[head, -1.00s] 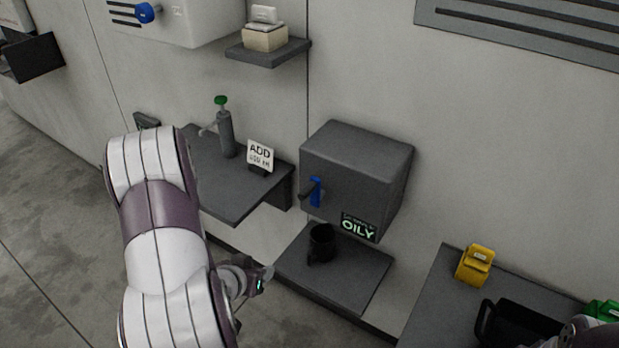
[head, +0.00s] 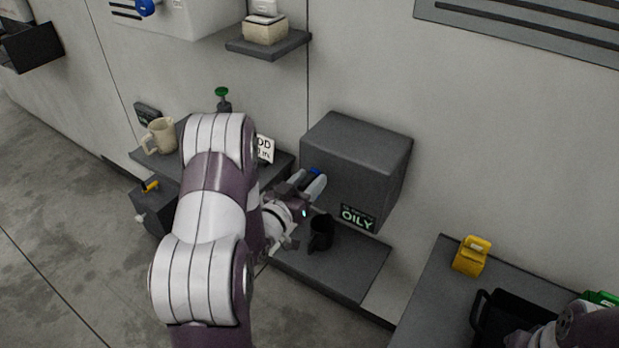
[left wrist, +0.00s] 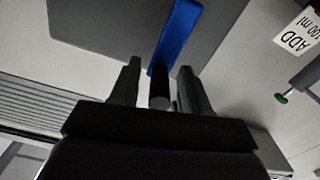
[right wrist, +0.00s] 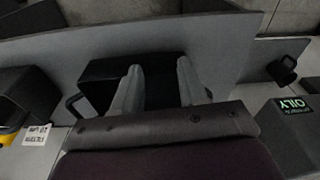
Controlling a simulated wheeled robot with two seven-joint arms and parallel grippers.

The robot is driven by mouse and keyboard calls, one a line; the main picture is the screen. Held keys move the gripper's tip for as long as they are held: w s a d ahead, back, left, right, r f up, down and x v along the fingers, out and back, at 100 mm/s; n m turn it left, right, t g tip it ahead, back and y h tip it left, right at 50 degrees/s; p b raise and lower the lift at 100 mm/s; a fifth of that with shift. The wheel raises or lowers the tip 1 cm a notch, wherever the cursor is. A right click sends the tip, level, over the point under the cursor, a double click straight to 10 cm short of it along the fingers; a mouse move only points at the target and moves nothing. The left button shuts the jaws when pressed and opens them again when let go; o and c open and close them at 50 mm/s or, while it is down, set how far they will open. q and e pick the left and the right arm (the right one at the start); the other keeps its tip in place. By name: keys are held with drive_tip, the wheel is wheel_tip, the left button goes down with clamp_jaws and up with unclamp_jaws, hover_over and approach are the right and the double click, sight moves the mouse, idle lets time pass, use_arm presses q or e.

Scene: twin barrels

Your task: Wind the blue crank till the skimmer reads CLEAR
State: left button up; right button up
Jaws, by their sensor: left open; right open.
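The skimmer is a grey box (head: 360,155) on the wall, and its display (head: 358,218) reads OILY in green. The blue crank (left wrist: 176,38) is on its front, with a dark handle (left wrist: 160,88). My left gripper (head: 318,185) is at the crank and covers most of it in the head view. In the left wrist view my left gripper (left wrist: 158,75) is open, with the handle between its fingers. My right gripper (right wrist: 158,75) is open over a black bin (right wrist: 108,82), with nothing visible between its fingers.
A black mug (head: 321,233) stands on the shelf (head: 345,268) below the skimmer. At left are an ADD sign (head: 265,148), a green-topped bottle (head: 222,95) and a beige mug (head: 160,136). A yellow object (head: 471,256) sits on the right table.

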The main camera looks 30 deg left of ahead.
use_arm(q)
drive_tip(key=shift+w, duration=0.35)
clamp_jaws()
drive_tip(key=shift+s+d+f+m+b, duration=0.1)
drive_tip(key=shift+d+f+m+b, duration=0.15)
drive_tip(key=shift+m+b, duration=0.2)
